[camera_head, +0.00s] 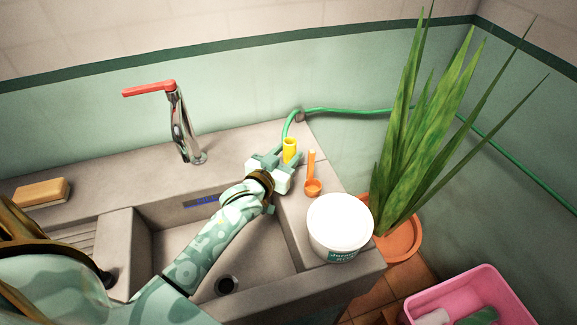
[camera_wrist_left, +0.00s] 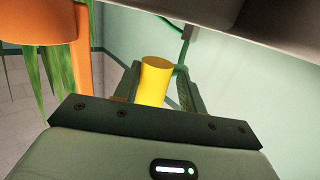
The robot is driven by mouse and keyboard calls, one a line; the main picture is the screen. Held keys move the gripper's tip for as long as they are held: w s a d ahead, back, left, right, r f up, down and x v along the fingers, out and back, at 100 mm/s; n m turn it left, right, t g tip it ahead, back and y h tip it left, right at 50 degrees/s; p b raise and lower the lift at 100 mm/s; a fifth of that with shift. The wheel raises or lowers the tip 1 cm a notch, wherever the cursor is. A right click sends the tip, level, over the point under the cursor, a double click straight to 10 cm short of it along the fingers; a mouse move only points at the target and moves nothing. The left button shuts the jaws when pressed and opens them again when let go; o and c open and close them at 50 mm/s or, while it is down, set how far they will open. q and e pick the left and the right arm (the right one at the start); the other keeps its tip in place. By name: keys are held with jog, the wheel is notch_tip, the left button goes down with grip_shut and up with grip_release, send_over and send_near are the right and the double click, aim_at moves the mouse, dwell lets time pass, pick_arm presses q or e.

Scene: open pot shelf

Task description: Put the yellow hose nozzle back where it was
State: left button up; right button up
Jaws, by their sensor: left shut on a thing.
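The yellow hose nozzle (camera_head: 290,146) is on the end of a green hose (camera_head: 340,110) at the back right of the sink counter. My left gripper (camera_head: 286,162) is shut on the nozzle. In the left wrist view the yellow nozzle (camera_wrist_left: 154,80) sits between the two fingers of my left gripper (camera_wrist_left: 155,92), with the green hose (camera_wrist_left: 181,48) behind it. I cannot tell from the head view whether the nozzle touches the counter. My right gripper is not in view.
An orange scoop (camera_head: 312,185) stands close to the right of my left gripper. A white tub (camera_head: 339,225) is on the counter's right corner. A tap (camera_head: 181,125) rises behind the sink basin (camera_head: 170,250). A potted plant (camera_head: 405,235) and a pink crate (camera_head: 470,275) stand to the right.

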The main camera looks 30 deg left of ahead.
pick_arm(q)
jog(key=shift+w+f, duration=0.2)
jog(key=f, duration=0.1)
jog(key=f+b, duration=0.2)
jog(key=f, duration=0.1)
jog(key=shift+w+a, duration=0.1)
jog(key=shift+w, duration=0.15)
jog(key=shift+r, duration=0.25)
jog(key=shift+f, duration=0.15)
jog(key=o, duration=0.8)
jog(key=shift+o, duration=0.9)
